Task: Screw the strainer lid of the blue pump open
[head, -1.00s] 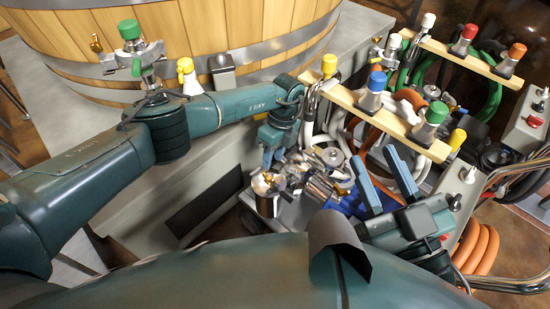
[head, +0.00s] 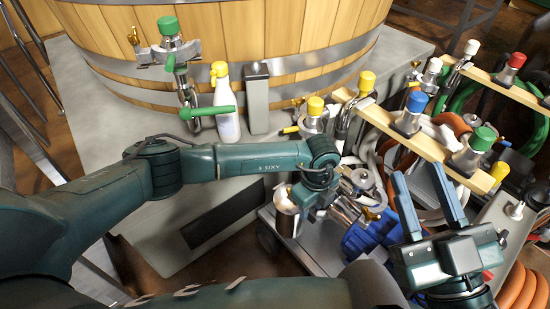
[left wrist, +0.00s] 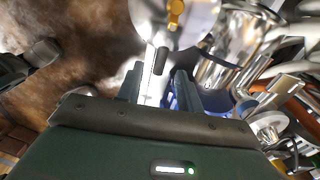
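The blue pump (head: 366,236) lies low on the cart, partly hidden by hoses and metal fittings. Shiny metal parts sit around it, among them an upright metal cylinder (head: 287,214) and a yellow-handled valve; I cannot tell surely which part is the strainer lid. My left gripper (head: 316,207) points down just right of that cylinder, its fingertips hard to see in the head view. In the left wrist view its fingers (left wrist: 158,88) stand apart with no object clearly held, and a shiny metal cylinder (left wrist: 235,50) is right of them. My right gripper (head: 428,200) is open and empty, fingers up.
A wooden vat (head: 250,45) stands on a grey plinth at the back. A white bottle with yellow cap (head: 227,125) and a grey post (head: 257,100) stand before it. A wooden rail (head: 425,150) with coloured-capped valves and tangled hoses crowd the right.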

